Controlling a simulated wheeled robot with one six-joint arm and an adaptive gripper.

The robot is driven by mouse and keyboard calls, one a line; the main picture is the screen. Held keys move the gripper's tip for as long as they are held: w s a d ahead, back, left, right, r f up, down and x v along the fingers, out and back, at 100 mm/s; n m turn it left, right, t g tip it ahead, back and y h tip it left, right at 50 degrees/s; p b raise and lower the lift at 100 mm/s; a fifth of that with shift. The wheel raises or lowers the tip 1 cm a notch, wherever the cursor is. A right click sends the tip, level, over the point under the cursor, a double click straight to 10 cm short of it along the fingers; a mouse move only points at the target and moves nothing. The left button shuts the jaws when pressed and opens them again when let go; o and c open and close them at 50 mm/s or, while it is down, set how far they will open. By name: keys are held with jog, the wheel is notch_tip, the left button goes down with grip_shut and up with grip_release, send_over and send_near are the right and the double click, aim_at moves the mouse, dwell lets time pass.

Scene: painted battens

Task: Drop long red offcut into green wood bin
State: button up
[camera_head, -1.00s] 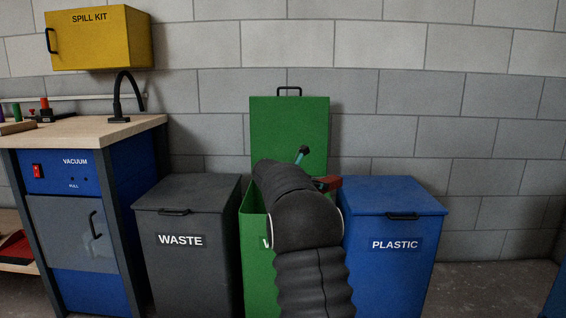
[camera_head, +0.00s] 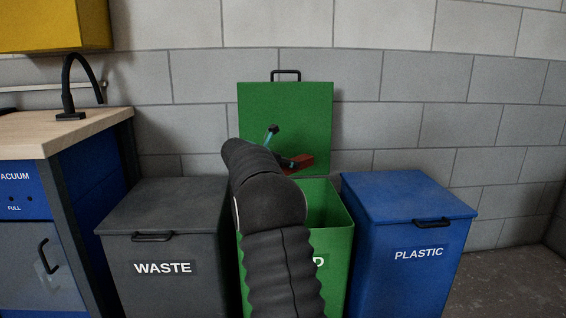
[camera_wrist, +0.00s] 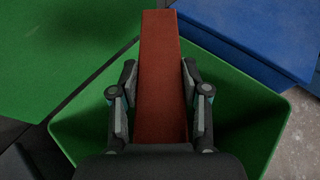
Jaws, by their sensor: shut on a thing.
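My gripper (camera_wrist: 160,108) is shut on the long red offcut (camera_wrist: 161,55), with a finger pressed on each side of it in the wrist view. In the head view the red offcut (camera_head: 301,162) shows only in part beyond my arm, in front of the raised green lid (camera_head: 300,110). The green wood bin (camera_head: 338,225) stands open between two other bins, and my arm hides its left part and most of its label. In the wrist view the gripper and offcut are above the bin's opening, whose rim (camera_wrist: 66,124) shows around them.
The closed grey waste bin (camera_head: 165,225) stands to the left and the closed blue plastic bin (camera_head: 405,215) to the right. A block wall is behind.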

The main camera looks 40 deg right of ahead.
jog(key=shift+d+f+b, duration=0.1)
jog(key=shift+f+b, duration=2.7)
jog(key=shift+b, duration=0.4)
jog(key=o, duration=1.3)
jog(key=shift+s, duration=0.1)
jog(key=v, duration=1.2)
